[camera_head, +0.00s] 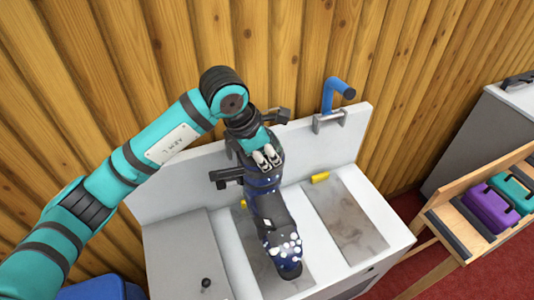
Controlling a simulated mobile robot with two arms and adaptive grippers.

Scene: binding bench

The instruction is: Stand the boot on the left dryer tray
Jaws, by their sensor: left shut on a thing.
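The boot (270,208) is dark blue and black, with white spots on its toe (283,246). My left gripper (264,158) is shut on the top of the boot, and the toe points toward the front of the bench. The boot is over the left dryer tray (262,270), a grey mottled panel that it mostly hides. I cannot tell whether the sole touches the tray. The right dryer tray (346,220) is bare and has a yellow tab (320,177) at its back end. My right gripper is out of view.
A raised back panel (333,145) with a blue handle (334,92) stands behind the trays. A flat pale surface (185,250) with a black knob lies left of them. A wooden bench (455,222) with purple and teal cases stands at the right.

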